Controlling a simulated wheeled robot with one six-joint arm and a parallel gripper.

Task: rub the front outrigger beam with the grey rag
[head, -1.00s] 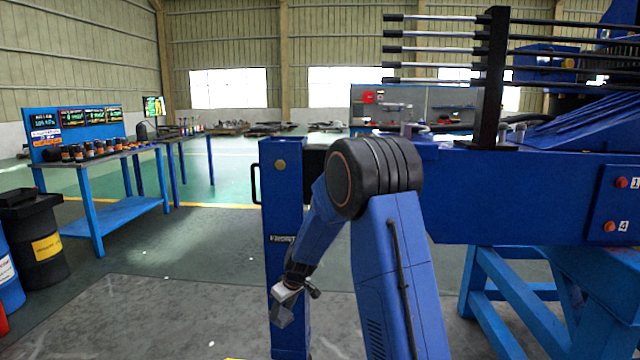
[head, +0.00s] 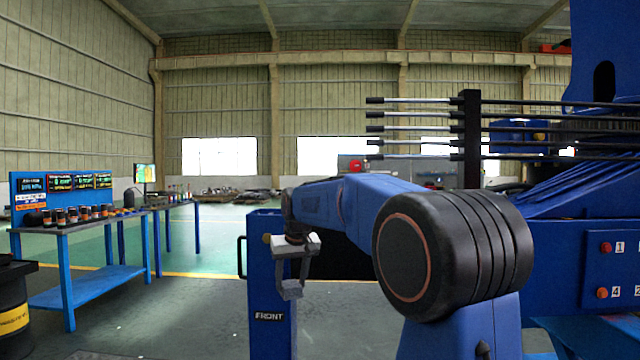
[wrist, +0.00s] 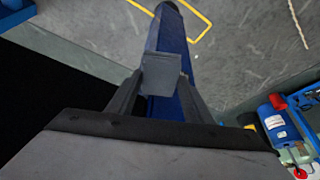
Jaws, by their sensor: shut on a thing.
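The front outrigger shows in the head view as a blue upright post (head: 268,335) marked FRONT. A dark stretch (head: 336,262) beside it, partly hidden by my arm, looks like the beam. My gripper (head: 292,282) hangs in front of the upper part of the post, shut on the grey rag (head: 291,293), which looks like a small grey block. In the wrist view the rag (wrist: 162,70) sits between the two fingers, with a blue part (wrist: 172,32) of the outrigger behind it. I cannot tell whether the rag touches the outrigger.
The blue crane body (head: 560,240) with a panel of numbered red buttons stands at the right. A blue workbench (head: 95,222) with several dark jars is at the left, near a black drum (head: 12,310). Open floor (head: 190,310) lies between bench and post.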

